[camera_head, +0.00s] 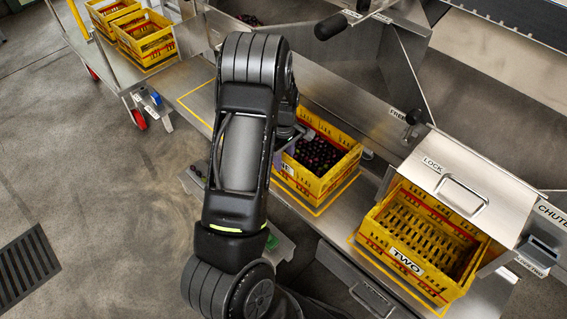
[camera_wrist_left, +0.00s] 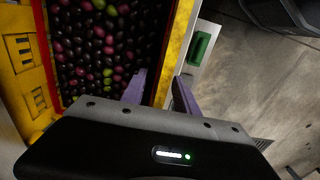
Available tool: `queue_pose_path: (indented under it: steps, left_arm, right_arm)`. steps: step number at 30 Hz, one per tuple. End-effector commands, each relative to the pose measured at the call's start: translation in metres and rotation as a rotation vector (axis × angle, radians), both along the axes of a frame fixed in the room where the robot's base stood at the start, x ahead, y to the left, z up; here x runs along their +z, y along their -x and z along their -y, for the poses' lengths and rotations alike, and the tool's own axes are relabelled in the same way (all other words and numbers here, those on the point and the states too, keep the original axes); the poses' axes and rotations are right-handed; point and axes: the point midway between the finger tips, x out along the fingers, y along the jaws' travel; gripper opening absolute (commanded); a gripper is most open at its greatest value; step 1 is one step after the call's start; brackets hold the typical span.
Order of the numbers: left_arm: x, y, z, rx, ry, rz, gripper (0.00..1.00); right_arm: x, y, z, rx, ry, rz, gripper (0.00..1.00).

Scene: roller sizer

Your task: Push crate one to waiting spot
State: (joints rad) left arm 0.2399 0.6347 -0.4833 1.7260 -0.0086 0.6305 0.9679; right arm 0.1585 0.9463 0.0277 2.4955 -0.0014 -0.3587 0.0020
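Crate one (camera_head: 318,187), a yellow crate with red trim, stands on the steel bench in the middle of the head view. It holds many dark, purple and green fruits (camera_wrist_left: 98,45), and its label is partly hidden by my left arm. My left gripper (camera_wrist_left: 160,88) is at the crate's near left side. In the left wrist view its two purple fingers are apart, with the crate's yellow wall (camera_wrist_left: 179,38) between or just beyond them; contact cannot be told. A yellow outlined rectangle (camera_head: 181,98) on the bench, left of the crate, is partly hidden by my arm. My right gripper is not in view.
Empty crate two (camera_head: 375,236) stands at the right below a steel lid marked LOCK (camera_head: 470,185). A cart (camera_head: 133,87) with yellow crates (camera_head: 150,62) stands at the upper left. Bench between the outline and crate one is partly hidden. Open floor (camera_head: 90,160) lies left.

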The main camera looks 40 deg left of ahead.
Motion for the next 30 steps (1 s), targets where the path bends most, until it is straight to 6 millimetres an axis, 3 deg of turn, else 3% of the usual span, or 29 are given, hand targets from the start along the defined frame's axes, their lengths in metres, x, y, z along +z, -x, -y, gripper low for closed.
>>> queue_pose_path:
  steps: [3, 8, 30]
  left_arm:
    - [0.022, 0.0, 0.0, 0.0, 0.0, 0.002, 0.36]
    - [0.036, 0.0, 0.0, 0.0, 0.0, -0.001, 0.36]
    - [0.044, 0.0, 0.0, 0.0, 0.0, -0.001, 0.36]
  right_arm:
    - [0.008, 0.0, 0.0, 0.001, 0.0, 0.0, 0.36]
    - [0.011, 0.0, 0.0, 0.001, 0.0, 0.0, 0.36]
    - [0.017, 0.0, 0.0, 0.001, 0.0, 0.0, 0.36]
